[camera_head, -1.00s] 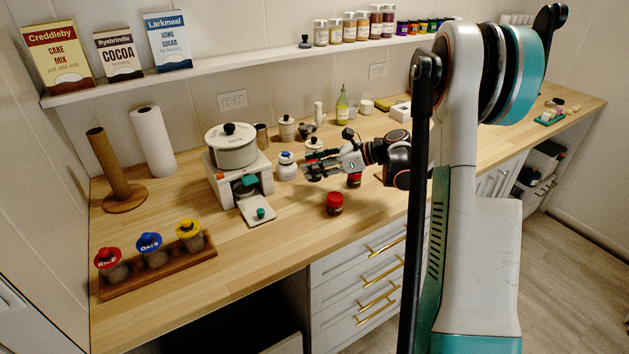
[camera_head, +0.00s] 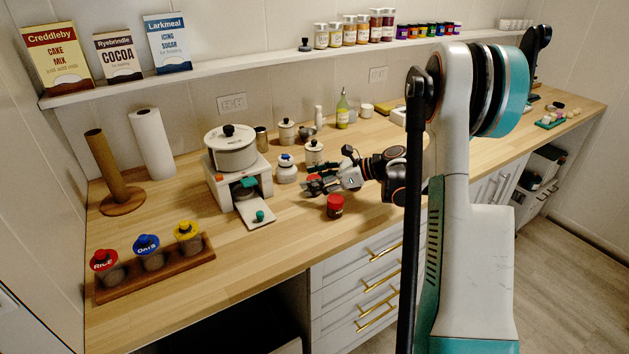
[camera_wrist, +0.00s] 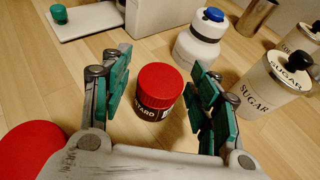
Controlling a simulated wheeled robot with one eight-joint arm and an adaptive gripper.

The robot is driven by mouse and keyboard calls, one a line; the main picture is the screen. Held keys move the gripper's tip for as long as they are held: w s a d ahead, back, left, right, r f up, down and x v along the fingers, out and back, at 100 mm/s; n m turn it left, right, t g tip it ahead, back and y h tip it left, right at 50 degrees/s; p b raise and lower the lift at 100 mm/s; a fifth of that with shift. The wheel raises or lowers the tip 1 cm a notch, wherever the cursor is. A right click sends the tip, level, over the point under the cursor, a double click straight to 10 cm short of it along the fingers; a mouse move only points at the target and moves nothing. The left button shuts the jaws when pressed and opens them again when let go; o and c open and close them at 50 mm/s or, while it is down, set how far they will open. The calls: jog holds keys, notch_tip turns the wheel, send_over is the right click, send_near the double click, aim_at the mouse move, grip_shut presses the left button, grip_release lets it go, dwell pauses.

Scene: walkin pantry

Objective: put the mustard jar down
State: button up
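The mustard jar (camera_wrist: 159,95), dark with a red lid and part of its label showing, stands upright between the spread fingers of my gripper (camera_wrist: 160,88) in the wrist view. Wood shows between the jar and the finger pads on both sides, so my gripper is open. The jar appears to rest on the counter; its base is partly hidden by my gripper. In the head view my gripper (camera_head: 318,183) is low over the counter, and the jar between its fingers is mostly hidden.
Another red-lidded jar (camera_head: 335,206) stands close in front of my gripper; its lid (camera_wrist: 30,150) fills the wrist view's lower left. A white blue-lidded jar (camera_wrist: 202,40), a sugar canister (camera_wrist: 272,85) and a white machine (camera_head: 238,190) stand nearby.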

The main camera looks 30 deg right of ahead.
jog(key=shift+r, duration=0.1)
jog(key=shift+s+d+r, duration=0.1)
jog(key=shift+d+r, duration=0.05)
jog(key=shift+d, duration=0.05)
jog(key=p+v, duration=0.3)
jog(key=v, duration=0.7)
jog(key=shift+s+d, duration=0.1)
jog(key=shift+d, duration=0.05)
jog(key=shift+s+d+r, duration=0.25)
jog(key=shift+s+d, duration=0.15)
